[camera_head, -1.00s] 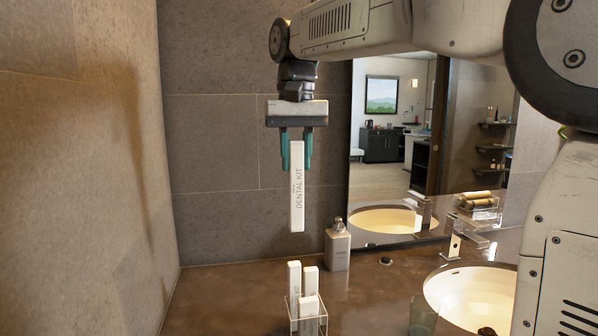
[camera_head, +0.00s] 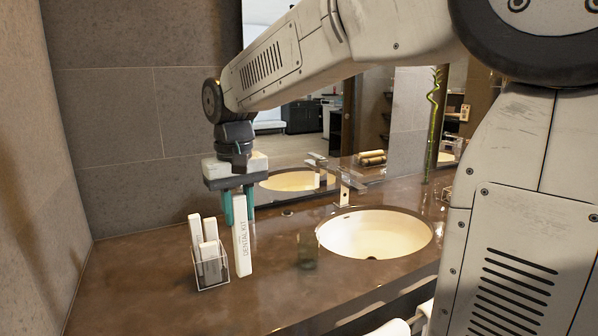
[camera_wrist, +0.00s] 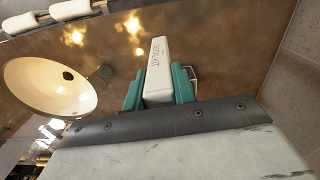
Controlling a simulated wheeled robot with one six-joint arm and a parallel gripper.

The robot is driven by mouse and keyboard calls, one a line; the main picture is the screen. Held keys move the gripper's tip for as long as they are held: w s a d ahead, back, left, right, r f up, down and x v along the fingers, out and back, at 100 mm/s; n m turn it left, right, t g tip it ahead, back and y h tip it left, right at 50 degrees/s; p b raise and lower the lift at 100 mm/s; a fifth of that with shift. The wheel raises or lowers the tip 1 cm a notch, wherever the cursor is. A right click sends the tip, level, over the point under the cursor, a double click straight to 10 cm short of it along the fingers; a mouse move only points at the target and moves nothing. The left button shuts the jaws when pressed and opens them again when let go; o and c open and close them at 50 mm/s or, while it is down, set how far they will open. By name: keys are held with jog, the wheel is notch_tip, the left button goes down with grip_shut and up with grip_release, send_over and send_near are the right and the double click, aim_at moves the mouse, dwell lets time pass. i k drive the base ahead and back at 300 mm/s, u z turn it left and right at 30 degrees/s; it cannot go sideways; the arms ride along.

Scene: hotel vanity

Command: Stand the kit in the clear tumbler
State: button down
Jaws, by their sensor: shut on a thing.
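My gripper (camera_head: 239,212) is shut on a white dental kit (camera_head: 242,240), a slim box with lettering that hangs nearly upright below the teal fingers. In the wrist view the kit (camera_wrist: 159,62) sits between the two fingers (camera_wrist: 158,88). The kit's lower end is close to the counter; I cannot tell whether it touches. A see-through, dark-looking tumbler (camera_head: 307,250) stands on the counter to the right of the kit, left of the sink. A round shape beside the basin in the wrist view may be this tumbler (camera_wrist: 103,74).
A clear square holder (camera_head: 211,276) with several white boxes (camera_head: 196,235) stands just left of the held kit. The sink (camera_head: 375,234) and faucet (camera_head: 345,190) are to the right. White rolls (camera_head: 395,327) lie by the front edge. Brown counter (camera_head: 150,290) is bare at front left.

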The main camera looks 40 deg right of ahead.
aim_at(196, 237)
jog(key=z, duration=2.4)
jog(key=k, duration=0.9)
jog(key=u, duration=1.4)
jog(key=i, duration=1)
jog(key=z, duration=0.05)
